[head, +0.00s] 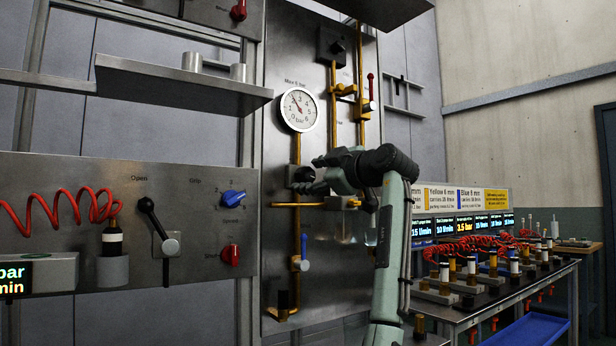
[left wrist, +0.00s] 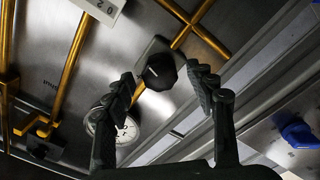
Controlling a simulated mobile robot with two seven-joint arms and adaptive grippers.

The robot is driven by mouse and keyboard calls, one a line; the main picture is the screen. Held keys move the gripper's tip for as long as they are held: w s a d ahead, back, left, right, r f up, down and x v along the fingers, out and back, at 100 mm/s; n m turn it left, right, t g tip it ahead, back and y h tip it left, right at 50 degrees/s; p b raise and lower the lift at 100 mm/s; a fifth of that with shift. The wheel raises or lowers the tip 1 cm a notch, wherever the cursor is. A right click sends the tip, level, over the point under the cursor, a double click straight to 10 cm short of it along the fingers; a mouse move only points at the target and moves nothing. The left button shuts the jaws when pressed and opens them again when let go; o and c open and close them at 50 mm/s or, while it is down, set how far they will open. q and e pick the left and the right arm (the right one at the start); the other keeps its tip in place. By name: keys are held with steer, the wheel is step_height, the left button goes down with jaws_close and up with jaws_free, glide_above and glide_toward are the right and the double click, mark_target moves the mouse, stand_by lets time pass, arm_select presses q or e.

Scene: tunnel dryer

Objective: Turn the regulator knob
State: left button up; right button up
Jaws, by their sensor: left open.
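The regulator knob is black and round with a white line on its face. In the left wrist view the knob (left wrist: 160,71) shows between my fingertips, on a grey block where yellow pipes meet. In the head view the knob (head: 301,174) is partly in front of my gripper's tips. My left gripper (head: 318,172) is open, its fingers on either side of the knob in the left wrist view (left wrist: 160,80); I cannot tell if they touch it. The round white bar gauge (head: 299,110) is above, its needle pointing upper left. My right gripper is not in view.
A metal panel at left carries a black lever (head: 157,215), a blue selector (head: 232,197) and a red knob (head: 230,255). A metal shelf (head: 170,85) juts out above it. A blue-handled valve (head: 303,245) hangs below. A bench with red coiled hoses (head: 455,245) stands right.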

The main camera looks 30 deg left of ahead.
arm_select(q)
steer(key=v, duration=1)
steer(key=shift+d, duration=0.25)
steer(key=shift+s, duration=0.1)
